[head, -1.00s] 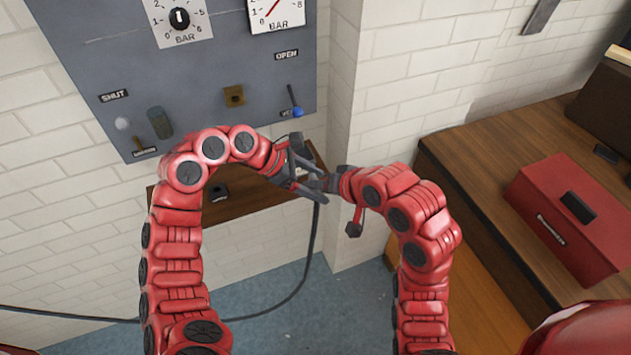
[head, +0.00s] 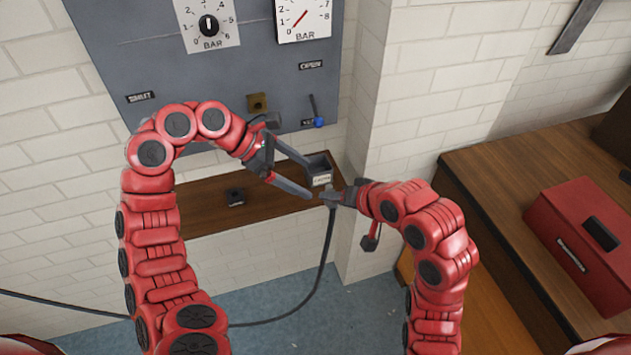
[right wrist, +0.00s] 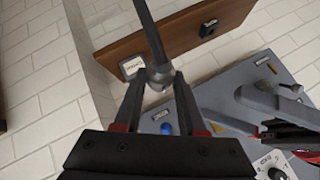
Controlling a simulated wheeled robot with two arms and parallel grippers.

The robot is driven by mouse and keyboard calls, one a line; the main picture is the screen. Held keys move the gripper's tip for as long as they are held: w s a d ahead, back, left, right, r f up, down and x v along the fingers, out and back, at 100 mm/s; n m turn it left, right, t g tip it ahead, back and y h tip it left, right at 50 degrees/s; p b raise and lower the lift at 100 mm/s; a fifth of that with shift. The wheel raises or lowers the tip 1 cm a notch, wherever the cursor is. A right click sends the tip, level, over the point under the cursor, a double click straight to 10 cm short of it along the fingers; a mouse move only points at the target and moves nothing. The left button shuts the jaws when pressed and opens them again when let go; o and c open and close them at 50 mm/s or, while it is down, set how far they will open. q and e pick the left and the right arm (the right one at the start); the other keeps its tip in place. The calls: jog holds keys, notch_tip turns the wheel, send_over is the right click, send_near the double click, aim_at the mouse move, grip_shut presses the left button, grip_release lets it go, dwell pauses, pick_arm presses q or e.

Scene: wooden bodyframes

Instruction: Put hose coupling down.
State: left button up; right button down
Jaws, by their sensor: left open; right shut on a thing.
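The hose coupling (head: 331,193) is a small grey metal piece at the top end of a black hose. My right gripper (head: 334,198) is shut on it near the right end of the wooden shelf. In the right wrist view the coupling (right wrist: 160,76) sits between the fingertips, with the hose (right wrist: 149,28) running away from it. My left gripper (head: 308,180) is open and empty, just left of the coupling. A dark grey holder (head: 319,169) with a white label is at the shelf's right end, close to both grippers.
The wooden shelf (head: 210,207) carries a small black block (head: 236,197). The grey panel (head: 150,60) above has a dial, a gauge and a blue-tipped lever (head: 318,121). A wall corner stands right of the shelf. A red toolbox (head: 582,240) is on the right bench.

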jog(key=shift+w, duration=0.1)
pick_arm(q)
jog(key=a+f+n+t+y, duration=0.1)
jog(key=a+f+n+t, duration=0.2)
jog(key=a+f+n, duration=0.15)
jog(key=x, duration=1.1)
jog(key=shift+r, duration=0.2)
pick_arm(e)
jog(key=w+a+f+n+g+y, duration=0.2)
jog(key=w+a+f+n+g, duration=0.1)
jog(key=w+f+n, duration=0.1)
jog(key=shift+w+f+n, duration=0.15)
jog(key=shift+f+n, duration=0.15)
jog(key=shift+f, duration=0.45)
pick_arm(q)
jog(key=shift+w+d+n, duration=0.1)
jog(key=shift+d+n, duration=0.05)
jog(key=shift+n, duration=0.1)
